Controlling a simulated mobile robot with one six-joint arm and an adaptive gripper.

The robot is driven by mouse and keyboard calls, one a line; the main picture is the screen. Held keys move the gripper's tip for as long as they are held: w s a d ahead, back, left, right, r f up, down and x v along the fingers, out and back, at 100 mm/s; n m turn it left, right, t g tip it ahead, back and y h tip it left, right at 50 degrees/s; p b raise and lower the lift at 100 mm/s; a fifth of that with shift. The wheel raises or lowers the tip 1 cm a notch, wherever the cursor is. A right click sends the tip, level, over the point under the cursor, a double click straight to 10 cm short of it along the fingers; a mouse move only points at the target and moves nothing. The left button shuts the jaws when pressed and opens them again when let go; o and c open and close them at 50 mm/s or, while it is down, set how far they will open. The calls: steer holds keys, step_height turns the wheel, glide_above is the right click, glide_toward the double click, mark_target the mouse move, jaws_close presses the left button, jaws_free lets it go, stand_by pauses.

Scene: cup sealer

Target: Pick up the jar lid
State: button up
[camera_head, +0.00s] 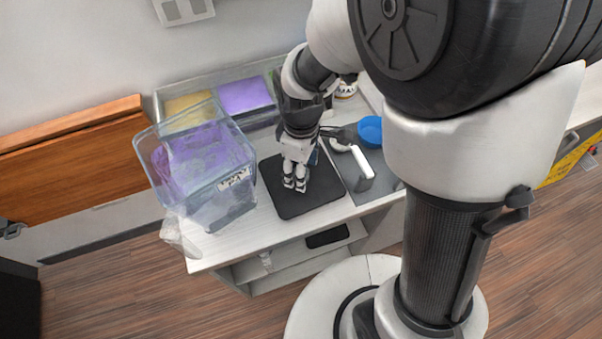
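A round blue piece (369,131), which may be the jar lid, lies on the worktop right of my gripper; my arm stands close to its right side. A large clear jar (243,181) with purple contents stands tilted in the picture at the left of the worktop, with a small label on its side. My gripper (295,184) points down over a black mat (312,205), between the jar and the blue piece. Its two fingers are close together. I see nothing between them, but the gap is too small to judge.
Bins with yellow (189,103) and purple (245,95) contents stand along the back. A white-topped grey device (362,167) stands right of the mat. Crumpled clear plastic (178,235) hangs at the left front edge. The worktop's front strip (235,248) is bare.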

jaws_close()
stand_by(0.5)
